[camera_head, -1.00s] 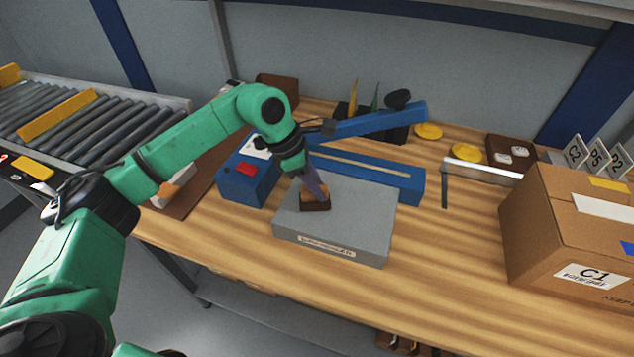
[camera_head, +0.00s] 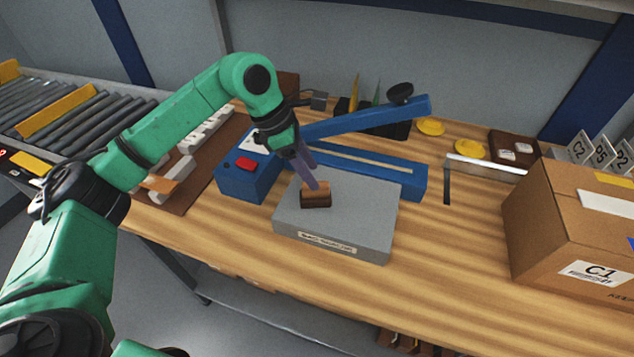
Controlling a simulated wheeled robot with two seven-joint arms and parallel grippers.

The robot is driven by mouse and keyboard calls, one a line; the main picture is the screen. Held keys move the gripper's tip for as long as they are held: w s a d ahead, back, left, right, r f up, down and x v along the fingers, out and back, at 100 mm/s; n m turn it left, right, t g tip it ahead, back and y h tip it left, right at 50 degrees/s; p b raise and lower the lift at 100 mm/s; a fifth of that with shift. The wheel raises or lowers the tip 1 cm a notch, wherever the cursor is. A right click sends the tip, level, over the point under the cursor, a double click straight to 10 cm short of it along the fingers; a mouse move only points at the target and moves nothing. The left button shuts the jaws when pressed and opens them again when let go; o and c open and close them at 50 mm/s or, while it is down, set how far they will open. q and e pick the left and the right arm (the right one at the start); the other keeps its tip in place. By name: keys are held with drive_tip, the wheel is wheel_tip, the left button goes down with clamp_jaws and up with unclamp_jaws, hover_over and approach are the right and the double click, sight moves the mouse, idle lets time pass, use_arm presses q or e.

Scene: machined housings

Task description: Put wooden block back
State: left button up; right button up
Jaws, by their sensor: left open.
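The wooden block (camera_head: 316,200), small and brown with a darker lower part, sits on top of the grey slab (camera_head: 365,215) with a label on its front, towards the slab's left side. My left gripper (camera_head: 312,183) is open, its fingers pointing down just above and behind the block. Whether the fingertips touch the block cannot be told. My right gripper is not in view.
A blue sealer-like machine (camera_head: 245,180) with a raised arm stands behind the slab. A cardboard box (camera_head: 570,220) marked C1 stands at the right. A brown board (camera_head: 195,180) lies at the left. Wood between slab and box is mostly clear.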

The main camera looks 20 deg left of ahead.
use_arm(q)
drive_tip(key=b+v, duration=0.1)
drive_tip(key=v, duration=0.6)
drive_tip(key=shift+r, duration=0.3)
drive_tip(key=shift+a, duration=0.15)
